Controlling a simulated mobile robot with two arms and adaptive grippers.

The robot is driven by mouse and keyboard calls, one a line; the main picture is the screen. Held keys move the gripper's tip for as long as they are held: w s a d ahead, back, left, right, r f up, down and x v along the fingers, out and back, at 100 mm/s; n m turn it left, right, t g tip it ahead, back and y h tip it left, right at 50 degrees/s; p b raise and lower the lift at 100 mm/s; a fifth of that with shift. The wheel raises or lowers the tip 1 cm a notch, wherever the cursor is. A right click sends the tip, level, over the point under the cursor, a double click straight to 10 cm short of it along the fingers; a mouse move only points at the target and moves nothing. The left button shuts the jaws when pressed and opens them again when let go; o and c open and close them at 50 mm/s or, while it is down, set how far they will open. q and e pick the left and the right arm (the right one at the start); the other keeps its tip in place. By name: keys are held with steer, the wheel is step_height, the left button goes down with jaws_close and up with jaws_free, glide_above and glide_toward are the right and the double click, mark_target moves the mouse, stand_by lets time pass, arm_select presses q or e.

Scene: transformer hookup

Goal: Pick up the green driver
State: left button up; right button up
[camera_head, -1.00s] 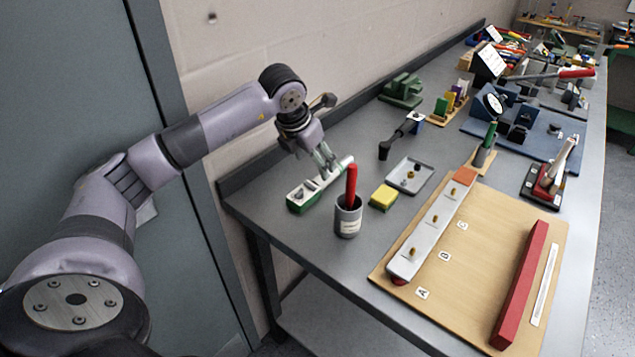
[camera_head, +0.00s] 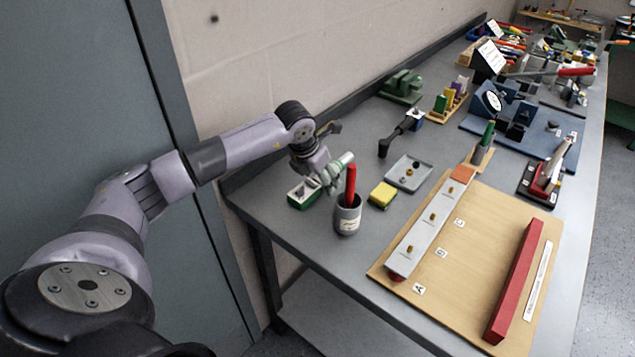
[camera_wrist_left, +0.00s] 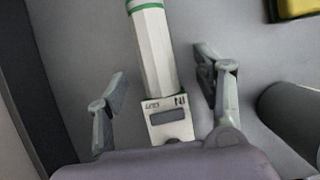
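A green-handled driver (camera_head: 488,134) stands upright in a small wooden holder (camera_head: 484,165) beyond the long board, to the right of my left arm. My left gripper (camera_head: 328,182) is well to its left, low over the near left of the bench. In the left wrist view my left gripper (camera_wrist_left: 165,95) is open. Its fingers lie on either side of a white device (camera_wrist_left: 155,60) with a green band and a dark window, with gaps between. In the head view that device's pale end (camera_head: 346,158) shows beyond the fingers. My right gripper is not in view.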

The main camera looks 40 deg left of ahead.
arm_select(q)
jaws_close()
steer(key=shift+r, duration=0.15)
stand_by(0.4)
